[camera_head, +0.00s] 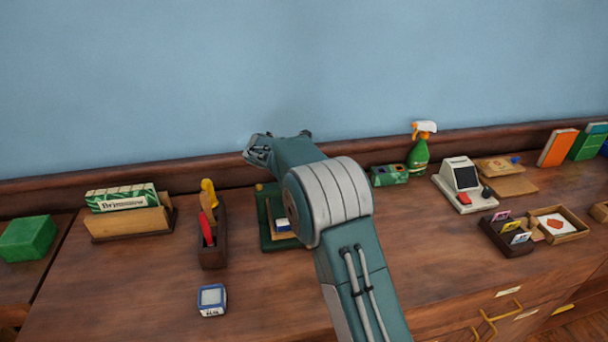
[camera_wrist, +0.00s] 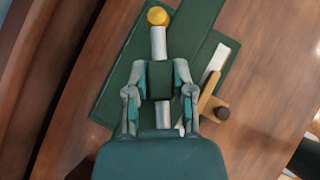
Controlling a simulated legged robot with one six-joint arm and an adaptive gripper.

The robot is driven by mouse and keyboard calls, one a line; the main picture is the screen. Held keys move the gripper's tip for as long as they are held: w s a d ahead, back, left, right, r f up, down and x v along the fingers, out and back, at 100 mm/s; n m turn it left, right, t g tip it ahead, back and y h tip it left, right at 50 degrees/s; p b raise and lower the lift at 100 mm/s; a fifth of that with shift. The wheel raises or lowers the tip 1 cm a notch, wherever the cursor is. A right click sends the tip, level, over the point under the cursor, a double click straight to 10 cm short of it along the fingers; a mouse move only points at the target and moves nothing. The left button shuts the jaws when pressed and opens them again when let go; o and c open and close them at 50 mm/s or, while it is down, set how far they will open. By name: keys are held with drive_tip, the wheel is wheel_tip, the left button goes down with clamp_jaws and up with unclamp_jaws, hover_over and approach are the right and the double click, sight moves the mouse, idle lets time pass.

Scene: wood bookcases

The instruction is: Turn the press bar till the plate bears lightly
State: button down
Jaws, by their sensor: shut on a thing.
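The press bar (camera_wrist: 158,42) is a pale metal rod with a yellow ball end (camera_wrist: 157,16), seen from above in the wrist view. My gripper (camera_wrist: 160,78) is shut on the bar at its middle, where a dark green block lies between the fingers. The green press (camera_wrist: 118,92) lies below, its plate largely hidden by my gripper. In the head view the press (camera_head: 264,214) shows only its left part, with a yellow ball (camera_head: 259,187) above it; my arm covers the rest. I cannot tell whether the plate touches what is under it.
Left of the press stand a dark wooden tool holder (camera_head: 213,250) with red and yellow handles and a small blue-white box (camera_head: 212,299). A green spray bottle (camera_head: 418,155) and a white card machine (camera_head: 463,184) stand to the right. The front-left counter is clear.

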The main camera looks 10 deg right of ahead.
drive_tip(key=shift+m+g, duration=0.4)
drive_tip(key=shift+m, duration=0.1)
drive_tip(key=shift+c, duration=2.4)
unclamp_jaws()
drive_tip(key=shift+w, duration=0.1)
drive_tip(key=shift+a, duration=0.1)
drive_tip(key=v, duration=1.2)
drive_tip(key=shift+a+f, duration=0.2)
